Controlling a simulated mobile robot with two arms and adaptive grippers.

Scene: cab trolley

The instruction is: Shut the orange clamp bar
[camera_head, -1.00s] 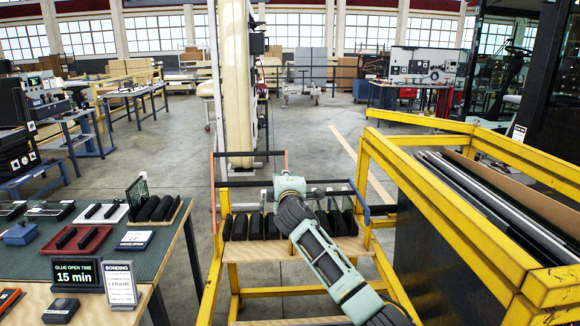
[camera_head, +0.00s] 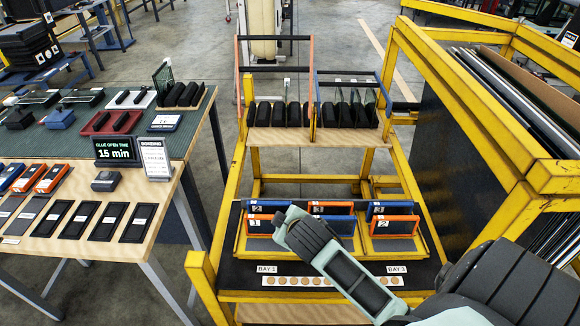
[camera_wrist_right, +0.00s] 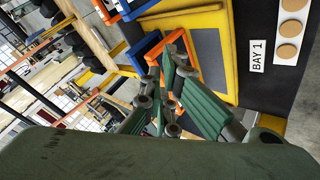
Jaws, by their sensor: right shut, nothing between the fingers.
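The orange clamp bar has a black crossbar (camera_head: 275,37) on two orange side arms and stands raised above the left half of the trolley's upper rack. Black blocks (camera_head: 272,114) stand upright beneath it. A blue clamp bar (camera_head: 317,98) to its right sits lower over its own blocks. My right gripper (camera_wrist_right: 172,68) is shut and empty in the right wrist view, close to an orange frame of bay 1. In the head view the right arm's end hangs over the lower shelf, on the near side of the clamp bar and apart from it; the fingertips are hidden. My left gripper is not in view.
Orange and blue frames (camera_head: 394,225) stand in the lower shelf's bays. A yellow rack with upright panels (camera_head: 515,100) stands close on the right. A workbench (camera_head: 45,245) with trays, signs and black pads is on the left. Floor shows between bench and trolley.

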